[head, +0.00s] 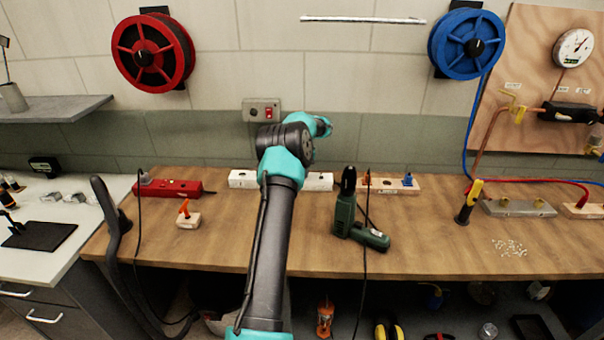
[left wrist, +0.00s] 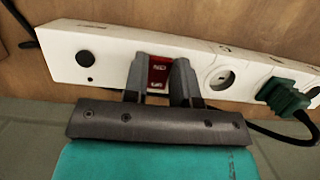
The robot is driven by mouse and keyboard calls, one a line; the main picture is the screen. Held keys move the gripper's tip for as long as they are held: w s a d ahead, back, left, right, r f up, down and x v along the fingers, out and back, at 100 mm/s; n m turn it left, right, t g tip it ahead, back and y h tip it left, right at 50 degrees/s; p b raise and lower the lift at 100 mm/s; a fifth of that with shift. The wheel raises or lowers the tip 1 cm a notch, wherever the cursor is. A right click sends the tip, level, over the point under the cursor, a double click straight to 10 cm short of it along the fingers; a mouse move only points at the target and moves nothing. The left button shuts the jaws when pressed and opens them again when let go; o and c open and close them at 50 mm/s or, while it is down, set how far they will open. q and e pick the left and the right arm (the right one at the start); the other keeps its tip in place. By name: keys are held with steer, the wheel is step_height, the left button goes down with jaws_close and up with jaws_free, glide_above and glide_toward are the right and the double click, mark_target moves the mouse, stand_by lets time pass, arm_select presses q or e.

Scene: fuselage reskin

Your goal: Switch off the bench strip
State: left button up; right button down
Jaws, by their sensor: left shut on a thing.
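The white bench strip (head: 241,179) lies at the back of the wooden bench, its middle hidden by my arm in the head view. In the left wrist view the strip (left wrist: 130,52) crosses the picture, with a red rocker switch (left wrist: 158,72), a round socket and a green plug (left wrist: 285,97). My left gripper (left wrist: 163,75) has its two fingers close on either side of the red switch, shut on it. The fingers hide the switch's edges and nearby strip. Whether the rocker is on or off cannot be told. In the head view the left gripper is hidden behind my arm.
A red power box (head: 168,188) and an orange-topped block (head: 188,216) lie left. A green tool (head: 350,215) with a black cable stands right of my arm. A grey wall box (head: 262,110) with a red button hangs above the strip.

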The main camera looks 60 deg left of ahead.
arm_select(q)
steer(key=o, duration=0.9)
steer(key=shift+r, duration=0.15)
steer(key=shift+v, duration=5.9)
